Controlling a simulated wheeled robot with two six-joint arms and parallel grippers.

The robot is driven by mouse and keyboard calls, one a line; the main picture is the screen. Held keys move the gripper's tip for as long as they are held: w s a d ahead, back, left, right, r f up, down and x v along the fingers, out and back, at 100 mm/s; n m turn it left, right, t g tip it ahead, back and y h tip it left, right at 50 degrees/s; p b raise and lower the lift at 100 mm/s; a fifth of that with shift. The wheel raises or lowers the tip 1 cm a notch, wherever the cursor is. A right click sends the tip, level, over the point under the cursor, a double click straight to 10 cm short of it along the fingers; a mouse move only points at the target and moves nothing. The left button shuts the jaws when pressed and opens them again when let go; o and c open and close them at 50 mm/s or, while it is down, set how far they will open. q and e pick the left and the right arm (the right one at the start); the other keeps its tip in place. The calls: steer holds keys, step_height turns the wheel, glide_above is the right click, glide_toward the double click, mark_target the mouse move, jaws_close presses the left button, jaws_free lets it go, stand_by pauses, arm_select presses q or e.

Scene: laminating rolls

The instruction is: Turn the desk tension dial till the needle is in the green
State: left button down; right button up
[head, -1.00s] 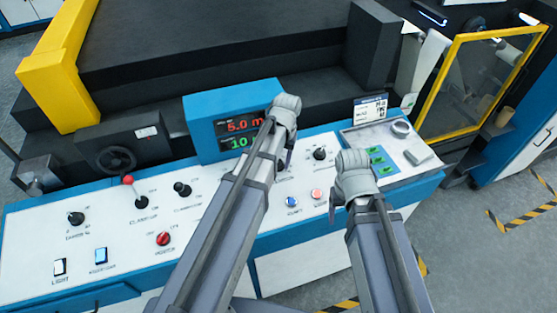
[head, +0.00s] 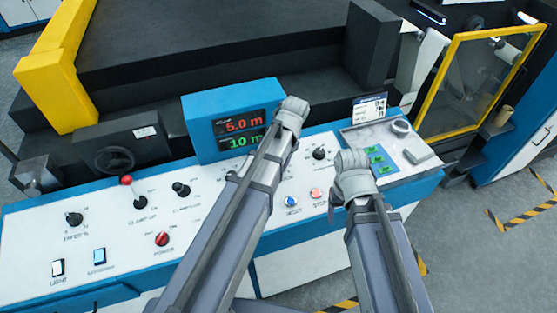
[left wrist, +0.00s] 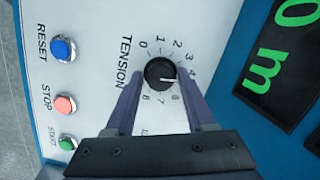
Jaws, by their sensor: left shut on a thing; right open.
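The tension dial (left wrist: 151,76) is a round black knob with a white pointer line, on the white desk panel beside the word TENSION. Its pointer faces right in the left wrist view, near the 4 and the finger beside it. My left gripper (left wrist: 160,82) is shut on the dial, one finger on each side. In the head view my left arm hides the dial and fingertips; the left gripper's wrist (head: 290,112) shows before the display. My right gripper (head: 350,180) is over the desk's right part, its fingers mostly hidden. No needle or green zone can be made out.
Blue reset (left wrist: 63,49), red stop (left wrist: 64,105) and green start (left wrist: 67,143) buttons are near the dial. A black knob (head: 319,153) and a grey tray (head: 408,170) lie right.

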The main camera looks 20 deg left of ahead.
stand_by(0.5)
arm_select(q)
steer(key=shift+c, duration=2.2)
jaws_free()
steer(key=shift+r, duration=0.1)
step_height(320, 180, up, 8)
steer(key=d+p, duration=0.1)
steer(key=p, duration=0.6)
steer(key=shift+d+f+p, duration=0.25)
steer(key=shift+p, duration=0.1)
steer(key=shift+f, duration=0.1)
